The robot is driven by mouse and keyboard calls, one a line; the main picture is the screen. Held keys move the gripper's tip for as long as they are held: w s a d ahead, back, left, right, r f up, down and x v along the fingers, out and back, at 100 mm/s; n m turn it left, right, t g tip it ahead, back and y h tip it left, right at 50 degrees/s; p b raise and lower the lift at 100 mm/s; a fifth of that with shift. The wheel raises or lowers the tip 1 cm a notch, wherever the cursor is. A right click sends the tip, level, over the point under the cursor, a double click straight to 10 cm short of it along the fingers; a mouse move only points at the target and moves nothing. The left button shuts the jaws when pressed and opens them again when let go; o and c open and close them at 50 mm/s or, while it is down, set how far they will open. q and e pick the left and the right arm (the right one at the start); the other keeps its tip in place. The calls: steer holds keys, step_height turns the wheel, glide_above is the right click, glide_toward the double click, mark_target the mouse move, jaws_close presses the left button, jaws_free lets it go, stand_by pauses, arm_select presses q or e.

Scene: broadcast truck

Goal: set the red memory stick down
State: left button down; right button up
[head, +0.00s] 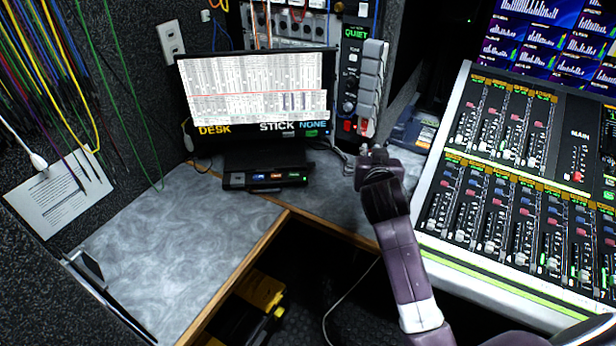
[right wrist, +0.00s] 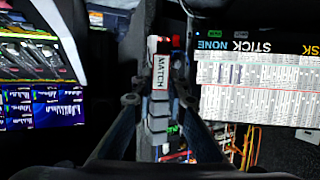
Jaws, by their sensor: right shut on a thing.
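My right gripper (head: 372,160) is above the desk's back right part, to the right of the black slotted unit. In the right wrist view its fingers (right wrist: 160,88) are closed around a slim piece marked MATCH, which I take to be the red memory stick (right wrist: 160,70). Red shows near its far end, though red parts of the panel behind lie close by. In the head view the stick is hidden by the gripper. I cannot tell any gap between stick and desk. My left gripper is not in view.
The black unit (head: 265,180) with lit slots stands under the monitor (head: 258,95), which reads DESK and STICK NONE. A panel with stacked grey blocks (head: 372,75) stands behind the gripper. The mixing console (head: 480,235) is at right. The grey desk (head: 165,255) is clear at left.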

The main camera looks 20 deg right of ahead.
step_height(320, 180, down, 15)
steer(key=shift+d+f+b, duration=0.1)
steer(key=shift+f+b, duration=0.1)
steer(key=shift+b, duration=0.55)
step_height(320, 180, down, 4)
steer(key=shift+f+b, duration=0.25)
steer(key=shift+b, duration=0.15)
steer(key=o, duration=0.7)
steer(key=shift+o, duration=0.2)
steer(key=shift+r, duration=0.15)
steer(key=v, duration=1.2)
